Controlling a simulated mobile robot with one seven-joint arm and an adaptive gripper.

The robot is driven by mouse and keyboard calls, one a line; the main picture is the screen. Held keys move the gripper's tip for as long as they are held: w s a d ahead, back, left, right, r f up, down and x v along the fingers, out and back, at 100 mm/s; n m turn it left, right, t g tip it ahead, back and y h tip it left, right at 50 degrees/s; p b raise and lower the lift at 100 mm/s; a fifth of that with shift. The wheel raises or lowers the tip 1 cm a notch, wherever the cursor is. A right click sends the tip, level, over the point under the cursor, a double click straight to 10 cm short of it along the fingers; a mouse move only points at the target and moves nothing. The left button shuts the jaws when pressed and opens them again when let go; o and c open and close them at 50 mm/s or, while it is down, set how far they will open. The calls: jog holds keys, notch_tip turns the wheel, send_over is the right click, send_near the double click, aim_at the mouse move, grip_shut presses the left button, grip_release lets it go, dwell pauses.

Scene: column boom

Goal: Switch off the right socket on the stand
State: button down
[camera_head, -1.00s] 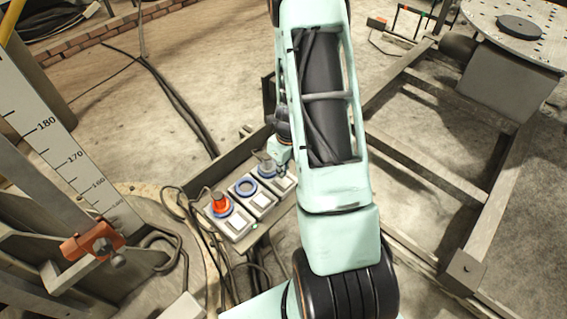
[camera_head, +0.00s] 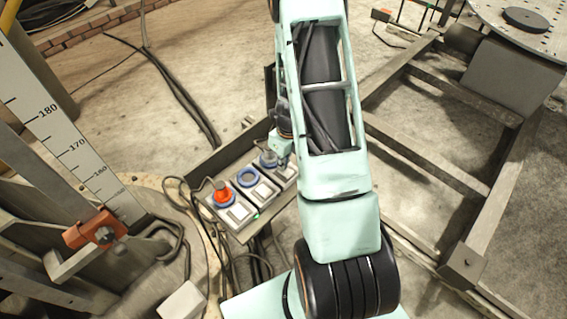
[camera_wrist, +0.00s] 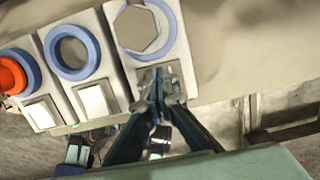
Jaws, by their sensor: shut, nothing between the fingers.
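The stand (camera_head: 207,172) holds a row of three sockets with blue rings, each with a pale rocker switch below it. The left socket holds a red-orange plug (camera_head: 222,192), also in the wrist view (camera_wrist: 10,75). The middle socket (camera_wrist: 72,53) is an empty blue ring. The right socket (camera_wrist: 139,30) has a blue ring around a grey hexagonal face. My gripper (camera_wrist: 156,76) is shut and empty, its tips over the right socket's switch (camera_wrist: 172,74), partly hiding it. I cannot tell whether they touch or which way the rocker is tipped. In the head view my arm partly hides this end.
Cables (camera_head: 188,215) hang around the stand's left side. A post with a measuring scale (camera_head: 75,150) and an orange clamp (camera_head: 95,230) stand at the left. A metal frame (camera_head: 445,165) lies to the right. A small green light (camera_head: 257,214) shows on the stand's front edge.

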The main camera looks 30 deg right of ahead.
aim_at(290, 174)
jog(key=shift+s+f, duration=0.1)
jog(key=shift+s, duration=0.15)
jog(key=shift+s+d+r, duration=0.2)
jog(key=shift+s+d, duration=0.05)
jog(key=shift+s, duration=0.35)
jog(key=shift+r, duration=0.1)
jog(key=shift+d+r+p, duration=0.1)
jog(key=shift+r+p, duration=0.25)
jog(key=shift+r, duration=0.2)
notch_tip(290, 174, up, 13)
jog(key=s+p, duration=0.1)
jog(key=p, duration=0.2)
jog(key=shift+s+d+f, duration=0.2)
jog(key=shift+s, duration=0.1)
